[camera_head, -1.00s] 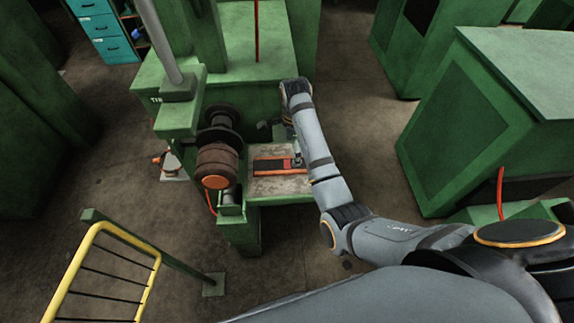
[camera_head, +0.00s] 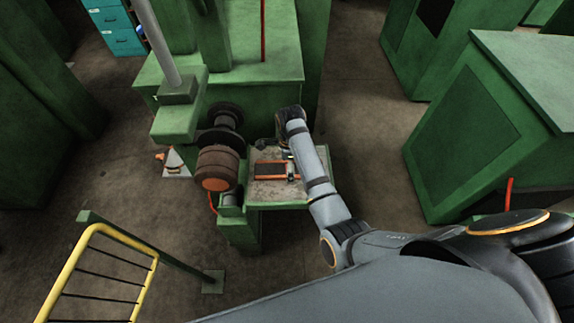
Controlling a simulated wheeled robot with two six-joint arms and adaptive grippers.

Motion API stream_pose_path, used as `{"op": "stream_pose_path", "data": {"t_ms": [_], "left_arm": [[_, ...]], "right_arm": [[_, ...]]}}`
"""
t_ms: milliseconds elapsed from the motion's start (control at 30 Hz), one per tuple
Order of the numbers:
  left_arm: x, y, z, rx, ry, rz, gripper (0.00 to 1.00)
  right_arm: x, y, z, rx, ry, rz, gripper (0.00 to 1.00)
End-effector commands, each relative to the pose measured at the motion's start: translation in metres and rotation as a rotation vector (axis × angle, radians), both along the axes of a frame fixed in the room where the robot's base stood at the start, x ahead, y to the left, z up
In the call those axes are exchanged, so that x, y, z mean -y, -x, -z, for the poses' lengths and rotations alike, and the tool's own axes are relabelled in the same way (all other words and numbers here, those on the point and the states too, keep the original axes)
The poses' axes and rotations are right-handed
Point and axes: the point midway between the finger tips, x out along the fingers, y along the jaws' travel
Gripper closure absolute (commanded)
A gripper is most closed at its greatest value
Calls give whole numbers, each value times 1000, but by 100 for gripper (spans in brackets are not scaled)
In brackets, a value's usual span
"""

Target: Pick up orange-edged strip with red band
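The orange-edged strip (camera_head: 268,171) lies flat on the small grey worktable (camera_head: 270,193) of the green machine. Its dark middle and orange edges show; the red band is not clearly told apart at this size. My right arm comes in from the right, and its gripper (camera_head: 291,164) is over the right end of the strip, partly covering it. The fingers are too small to tell whether they are open or shut, or touching the strip. My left gripper is not in view.
A brown roller (camera_head: 217,168) with an orange end stands just left of the worktable. The green machine body (camera_head: 240,90) rises behind it. A yellow railing (camera_head: 72,262) is at the lower left, and a green cabinet (camera_head: 465,140) is at the right with open floor between.

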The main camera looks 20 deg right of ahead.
Motion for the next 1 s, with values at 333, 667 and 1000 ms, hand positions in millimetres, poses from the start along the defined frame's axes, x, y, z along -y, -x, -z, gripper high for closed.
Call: {"op": "stream_pose_path", "data": {"t_ms": [333, 667, 1000], "left_arm": [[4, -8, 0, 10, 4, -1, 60], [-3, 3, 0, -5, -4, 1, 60], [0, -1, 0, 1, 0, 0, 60]], "right_arm": [[0, 6, 11, 1, 0, 7, 10], [0, 6, 11, 1, 0, 6, 55], [1, 6, 12, 1, 3, 7, 67]]}}
